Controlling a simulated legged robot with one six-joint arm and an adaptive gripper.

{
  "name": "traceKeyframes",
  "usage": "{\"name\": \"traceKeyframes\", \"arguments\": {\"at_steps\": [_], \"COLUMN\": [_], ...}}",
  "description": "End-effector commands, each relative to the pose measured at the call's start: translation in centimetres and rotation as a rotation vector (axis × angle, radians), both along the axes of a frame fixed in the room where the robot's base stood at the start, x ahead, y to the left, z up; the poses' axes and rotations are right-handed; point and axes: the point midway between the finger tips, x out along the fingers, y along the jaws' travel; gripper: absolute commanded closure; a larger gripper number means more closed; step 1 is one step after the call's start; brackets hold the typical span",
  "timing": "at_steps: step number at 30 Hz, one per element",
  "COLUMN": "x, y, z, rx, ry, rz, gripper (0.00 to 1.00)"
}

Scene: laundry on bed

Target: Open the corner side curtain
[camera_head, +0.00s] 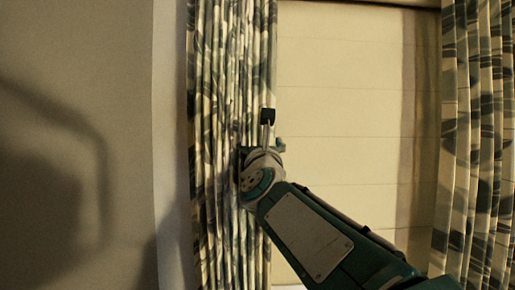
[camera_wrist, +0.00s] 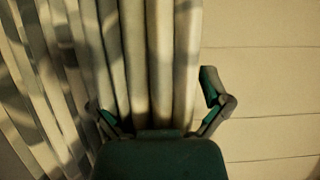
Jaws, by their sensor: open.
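A patterned curtain (camera_head: 215,60) hangs in gathered folds at the left of the window, beside the wall corner. It fills the left and middle of the wrist view (camera_wrist: 135,60). My gripper (camera_head: 268,130) is in front of this curtain's right edge. In the wrist view my gripper (camera_wrist: 155,100) is open, with its two fingers spread on either side of several folds. The right finger is near the curtain's right edge, against the pale panel. I cannot tell whether the fingers touch the cloth. A second patterned curtain (camera_head: 480,130) hangs at the right.
A pale blind or panel (camera_head: 345,110) with horizontal seams fills the space between the curtains. It also shows at the right of the wrist view (camera_wrist: 265,80). A plain wall (camera_head: 70,150) with a shadow is at the left.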

Motion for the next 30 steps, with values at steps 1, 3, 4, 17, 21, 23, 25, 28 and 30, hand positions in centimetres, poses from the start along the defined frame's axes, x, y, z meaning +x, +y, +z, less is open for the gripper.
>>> {"name": "traceKeyframes", "arguments": {"at_steps": [1, 3, 4, 17, 21, 23, 25, 28, 30], "x": [-0.3, -1.0, -1.3, -8.2, -10.0, -10.4, -10.7, -10.9, -10.8], "y": [0.1, 0.2, 0.3, 0.8, 0.8, 0.9, 0.9, 1.0, 1.0], "z": [-0.1, -0.3, -0.5, -3.5, -4.3, -4.5, -4.7, -4.7, -4.8], "rx": [0.000, -0.002, -0.002, -0.002, -0.002, -0.003, -0.003, -0.004, -0.004], "ry": [0.000, 0.000, 0.000, 0.000, -0.001, 0.000, 0.000, 0.000, 0.000], "rz": [0.001, 0.001, 0.001, 0.003, 0.002, 0.003, 0.003, 0.002, 0.002], "gripper": [0.03, 0.03, 0.03, 0.03, 0.03, 0.03, 0.03, 0.03, 0.03]}}
